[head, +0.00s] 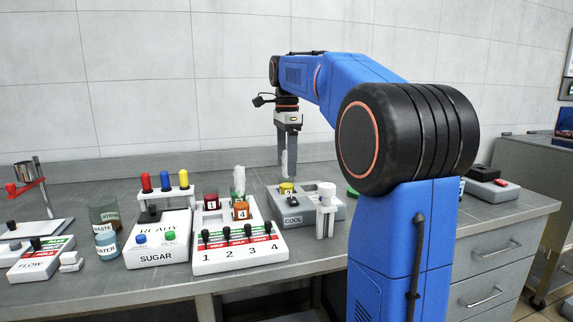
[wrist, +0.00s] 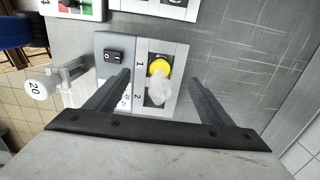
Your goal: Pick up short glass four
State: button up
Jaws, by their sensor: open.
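A small orange-brown glass (head: 241,211) with a label reading 4 sits in the white numbered block (head: 277,246), at the right of a dark red glass marked 1. My gripper (head: 289,158) points down above the grey COOL block (head: 328,212), to the right of and higher than the glass marked 4. In the wrist view my gripper (wrist: 159,80) is open, its two fingers apart and nothing clasped. Below and between them are a yellow-topped glass (wrist: 159,66) and a whitish puff (wrist: 158,91). The glass marked 4 is not recognisable there.
The yellow-topped glass also shows in the COOL block (head: 287,187). A white puff (head: 239,180) rises behind the glass marked 4. The dark red glass (head: 212,203) is close by. A white-capped stand (head: 326,198) is at the COOL block's right.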

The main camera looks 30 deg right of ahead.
aim_at(241, 202)
jog(key=k+j, duration=0.8)
jog(key=j, duration=0.15)
